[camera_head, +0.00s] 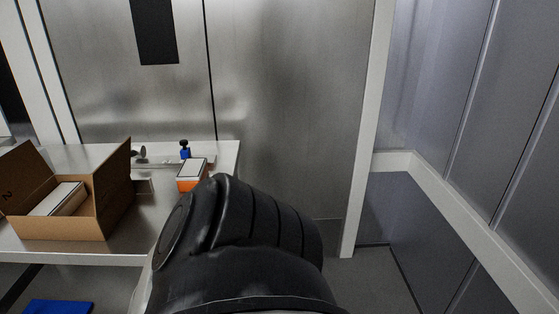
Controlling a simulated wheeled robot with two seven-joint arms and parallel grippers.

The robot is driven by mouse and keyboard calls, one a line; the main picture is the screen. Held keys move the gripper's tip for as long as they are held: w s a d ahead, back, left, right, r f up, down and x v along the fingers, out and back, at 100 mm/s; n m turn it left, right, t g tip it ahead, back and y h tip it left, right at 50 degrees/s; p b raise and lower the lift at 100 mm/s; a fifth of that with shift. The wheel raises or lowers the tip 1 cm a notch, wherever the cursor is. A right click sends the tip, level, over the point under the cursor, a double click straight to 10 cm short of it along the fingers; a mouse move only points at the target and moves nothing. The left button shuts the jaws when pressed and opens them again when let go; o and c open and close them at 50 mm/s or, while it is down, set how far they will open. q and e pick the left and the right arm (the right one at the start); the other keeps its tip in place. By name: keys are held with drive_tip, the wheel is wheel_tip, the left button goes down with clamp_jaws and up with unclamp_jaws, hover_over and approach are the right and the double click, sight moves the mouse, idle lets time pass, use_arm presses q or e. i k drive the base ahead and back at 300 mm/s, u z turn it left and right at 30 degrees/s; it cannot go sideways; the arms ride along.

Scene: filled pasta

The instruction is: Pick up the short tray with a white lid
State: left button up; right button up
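A small orange tray with a white lid (192,174) sits on the steel table near its right end. A longer white-lidded box (59,199) lies inside an open cardboard box at the left of the table. A large black arm link of mine fills the lower middle and overlaps the table's right front corner. Neither gripper shows in this view.
The open cardboard box (60,227) has raised flaps and stands at the table's front left. A small blue-and-black object (185,150) stands behind the orange tray. A blue object (58,307) lies below the table.

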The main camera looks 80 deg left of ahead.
sight(193, 170)
drive_tip(key=u, duration=2.4)
